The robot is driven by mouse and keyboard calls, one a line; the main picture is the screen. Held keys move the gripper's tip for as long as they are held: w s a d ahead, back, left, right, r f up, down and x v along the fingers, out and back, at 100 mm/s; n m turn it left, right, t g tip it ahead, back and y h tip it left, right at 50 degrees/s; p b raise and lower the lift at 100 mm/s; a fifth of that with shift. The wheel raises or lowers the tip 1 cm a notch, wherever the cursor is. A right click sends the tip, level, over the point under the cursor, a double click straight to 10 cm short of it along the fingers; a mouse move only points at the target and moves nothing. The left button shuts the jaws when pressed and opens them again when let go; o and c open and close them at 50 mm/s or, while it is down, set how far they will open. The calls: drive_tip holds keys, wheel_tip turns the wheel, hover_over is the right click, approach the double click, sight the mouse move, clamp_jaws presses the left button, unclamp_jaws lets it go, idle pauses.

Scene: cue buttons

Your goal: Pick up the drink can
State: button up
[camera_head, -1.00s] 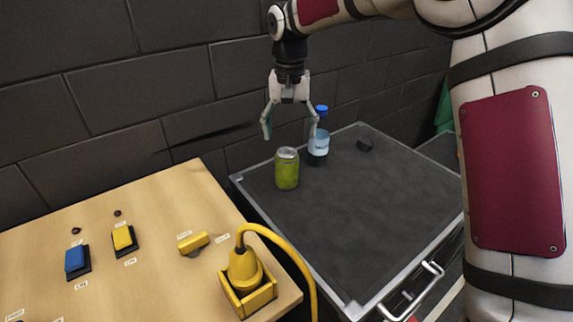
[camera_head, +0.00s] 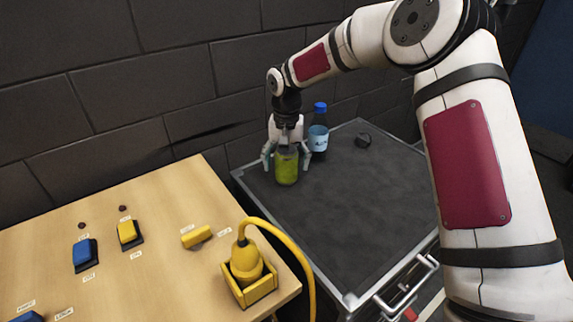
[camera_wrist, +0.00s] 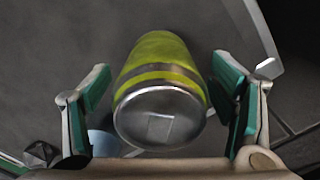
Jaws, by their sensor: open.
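The drink can (camera_head: 286,170) is yellow-green with a silver top and stands upright on the dark top of the case (camera_head: 340,215), near its left edge. My gripper (camera_head: 286,166) is down around the upper part of the can, one finger on each side. In the wrist view the can (camera_wrist: 160,85) lies between the open fingers (camera_wrist: 160,108), with a gap on both sides; the right gap looks small. The gripper is open and holds nothing. The can's top is partly hidden by my gripper in the head view.
A bottle (camera_head: 318,135) with a blue cap stands just behind and right of the can, close to my right finger. A small dark object (camera_head: 362,140) lies farther right. A wooden panel (camera_head: 150,265) with buttons and a yellow plug (camera_head: 245,262) is at the left. The case's front right is clear.

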drive_tip(key=shift+f, duration=1.15)
drive_tip(key=c, duration=0.9)
drive_tip(key=shift+r, duration=0.1)
